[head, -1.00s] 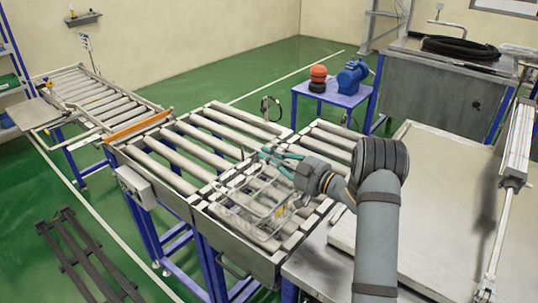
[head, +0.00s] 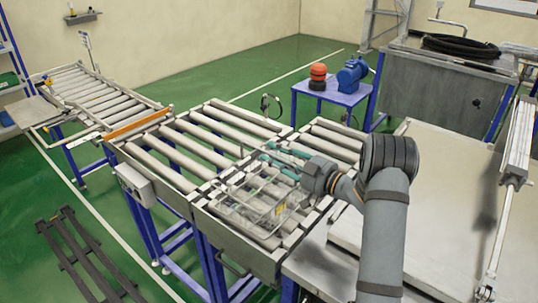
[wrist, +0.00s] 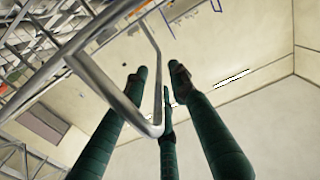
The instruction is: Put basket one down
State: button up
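The wire basket, basket one (head: 245,213), appears to rest upright on the rollers of the conveyor (head: 205,160), at its front right section. My gripper (head: 267,152) is at the basket's far upper side, with its teal fingers spread and pointing left. In the wrist view my gripper (wrist: 160,76) shows three fingers with tips apart. The basket's bent metal handle (wrist: 118,98) passes close in front of the fingers, and I cannot tell whether it touches them. Part of the basket is hidden by my wrist.
A blue side table (head: 327,95) with an orange object (head: 318,78) and a blue pump (head: 352,75) stands behind the conveyor. A large pale flat surface (head: 440,185) lies to the right. The left rollers are clear.

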jog(key=b+v, duration=0.2)
jog(key=v, duration=0.8)
